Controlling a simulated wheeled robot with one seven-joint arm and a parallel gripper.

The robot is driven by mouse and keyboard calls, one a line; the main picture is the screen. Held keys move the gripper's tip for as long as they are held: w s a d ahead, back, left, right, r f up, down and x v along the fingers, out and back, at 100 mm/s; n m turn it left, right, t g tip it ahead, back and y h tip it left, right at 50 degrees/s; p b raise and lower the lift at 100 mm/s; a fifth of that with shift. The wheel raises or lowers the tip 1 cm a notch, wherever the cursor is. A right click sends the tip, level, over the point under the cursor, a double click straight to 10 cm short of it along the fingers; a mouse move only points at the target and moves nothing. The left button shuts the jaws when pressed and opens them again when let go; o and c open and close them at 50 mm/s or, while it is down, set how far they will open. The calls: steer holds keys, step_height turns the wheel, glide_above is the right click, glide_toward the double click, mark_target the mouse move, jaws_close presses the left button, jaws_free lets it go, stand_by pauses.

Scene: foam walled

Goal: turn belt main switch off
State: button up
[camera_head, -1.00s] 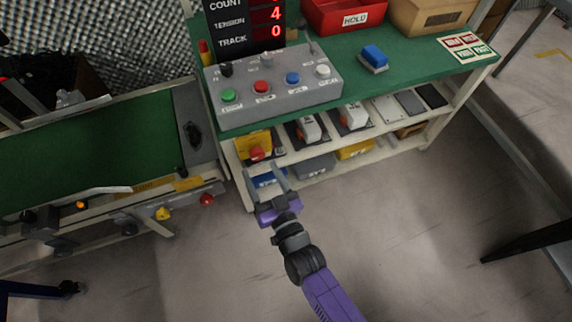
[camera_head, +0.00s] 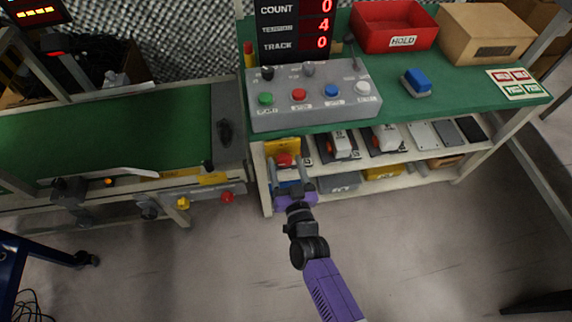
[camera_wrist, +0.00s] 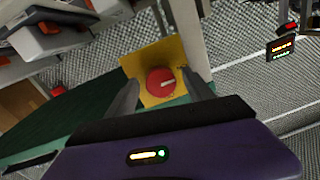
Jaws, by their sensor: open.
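A red round rotary switch (camera_head: 285,160) sits on a yellow plate (camera_head: 275,147) at the left end of the shelf under the green worktop. In the wrist view, the red knob (camera_wrist: 160,82) has a pale bar across it, on the yellow plate (camera_wrist: 179,54). My gripper (camera_head: 289,171) is open and empty, just in front of the switch. In the wrist view, the fingers of my gripper (camera_wrist: 160,80) stand on either side of the knob. I cannot tell whether they touch it.
A grey button box (camera_head: 315,95) stands on the worktop above the switch. White-handled devices (camera_head: 342,143) lie further right on the shelf. A shelf post (camera_head: 262,180) is close left of my gripper. The green conveyor (camera_head: 110,125) is at left. The floor in front is clear.

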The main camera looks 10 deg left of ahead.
jaws_close()
steer(key=shift+f, duration=0.1)
steer(key=m+b, duration=0.2)
steer(key=m, duration=0.1)
steer(key=shift+f+m+b, duration=0.1)
steer(key=shift+m+b, duration=0.3)
steer(key=m+b, duration=0.2)
steer(key=m, duration=0.2)
steer(key=shift+m, duration=0.4)
steer(key=m+b, duration=0.1)
steer(key=m, duration=0.3)
steer(key=shift+a+m+t+b, duration=0.1)
steer(key=shift+m+t+b, duration=0.3)
steer(key=m+b, duration=0.1)
steer(key=m, duration=0.4)
steer(key=shift+h, duration=0.3)
